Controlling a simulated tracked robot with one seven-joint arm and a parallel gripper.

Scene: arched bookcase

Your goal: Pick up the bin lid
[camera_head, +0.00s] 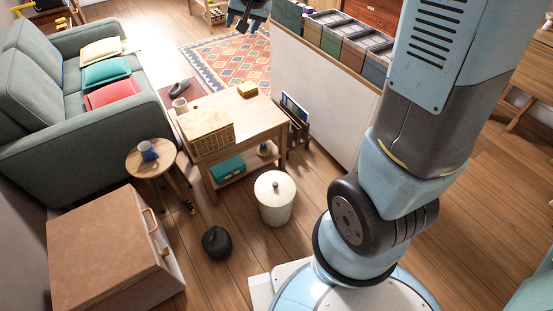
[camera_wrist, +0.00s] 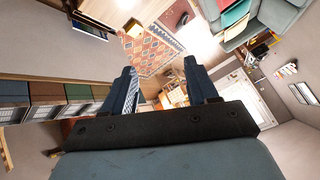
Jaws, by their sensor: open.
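The bin (camera_head: 275,212) is a cream, round container standing upright on the wooden floor in the head view. Its pale lid (camera_head: 266,187) sits on top, with a small knob in the middle. My gripper (camera_wrist: 158,68) shows in the wrist view with its two dark blue fingers wide apart and nothing between them. It is away from the bin and faces the room with the rug and sofa. Neither the bin nor the lid can be made out in the wrist view.
A wooden table (camera_head: 252,118) with a wicker box (camera_head: 207,131) stands just behind the bin. A dark round object (camera_head: 216,242) lies on the floor left of it. A brown box (camera_head: 105,245) and round side table (camera_head: 148,165) are farther left. A white partition (camera_head: 320,95) stands behind right.

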